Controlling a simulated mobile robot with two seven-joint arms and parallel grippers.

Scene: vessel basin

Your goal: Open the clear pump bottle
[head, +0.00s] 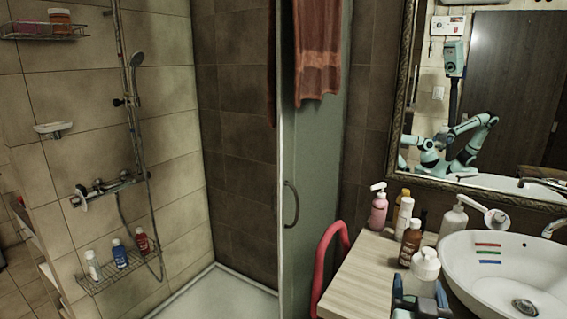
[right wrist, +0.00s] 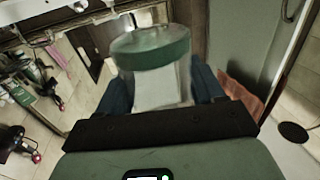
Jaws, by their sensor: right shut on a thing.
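A pale, see-through pump bottle (head: 453,220) with a white pump head stands upright at the back of the counter, beside the basin, in the head view. My right gripper (head: 420,290) is low in the head view, at the near edge of the counter. It is shut on a whitish container (head: 425,265) with a rounded top. In the right wrist view that container (right wrist: 160,85) sits between my dark fingers, white-bodied with a round green end. Its lower part is hidden by my gripper in the head view. My left gripper is not in view.
A pink pump bottle (head: 378,210), a brown bottle (head: 410,243) and a white bottle (head: 403,212) crowd the counter (head: 362,268). The white basin (head: 500,250) is at right, under the mirror (head: 500,110). The counter's left part is clear. A red curved rail (head: 328,265) stands left of it.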

